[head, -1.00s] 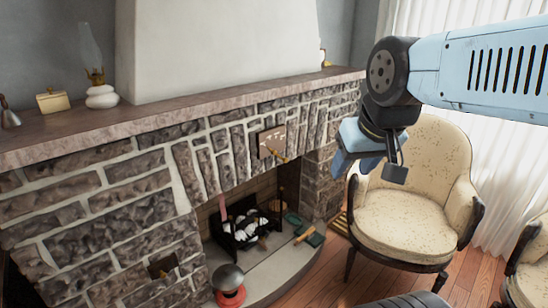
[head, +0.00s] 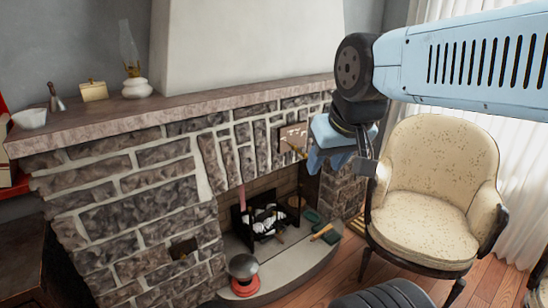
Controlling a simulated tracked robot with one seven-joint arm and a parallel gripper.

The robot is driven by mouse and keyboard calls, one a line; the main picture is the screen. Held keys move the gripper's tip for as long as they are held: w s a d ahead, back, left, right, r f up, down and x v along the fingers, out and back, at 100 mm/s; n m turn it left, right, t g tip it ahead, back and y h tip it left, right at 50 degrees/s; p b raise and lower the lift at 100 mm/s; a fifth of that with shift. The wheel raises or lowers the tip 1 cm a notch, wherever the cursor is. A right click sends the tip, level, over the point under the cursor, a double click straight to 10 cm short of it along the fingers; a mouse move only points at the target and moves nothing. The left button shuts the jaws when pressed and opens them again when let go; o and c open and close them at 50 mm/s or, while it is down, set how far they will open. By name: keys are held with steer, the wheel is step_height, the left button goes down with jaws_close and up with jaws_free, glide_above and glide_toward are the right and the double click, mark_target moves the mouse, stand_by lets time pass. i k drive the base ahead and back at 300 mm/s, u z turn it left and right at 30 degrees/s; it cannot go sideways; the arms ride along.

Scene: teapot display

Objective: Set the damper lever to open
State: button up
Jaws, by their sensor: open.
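The damper plate (head: 292,137) is a small brownish panel set in the stone above the firebox opening. Its brass lever (head: 299,150) sticks out at the plate's lower right, close to my gripper in the picture. The lever's exact setting is too small to tell. My gripper (head: 314,160) hangs from the blue arm at the right, in front of the fireplace. Its jaws are open and nothing shows between them. I cannot tell whether it touches the lever.
The stone mantel (head: 200,103) juts out above the plate. A cream armchair (head: 430,215) stands right of the fireplace. A black grate (head: 262,218) sits in the firebox, and a red and dark pot (head: 244,276) stands on the curved hearth (head: 292,268).

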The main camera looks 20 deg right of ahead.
mark_target(293, 148)
steer(key=z, duration=0.55)
steer(key=i, duration=0.1)
steer(key=u, duration=2.7)
steer(key=k, duration=1.15)
steer(key=z, duration=2.05)
steer(key=i, duration=0.9)
steer(key=z, duration=0.05)
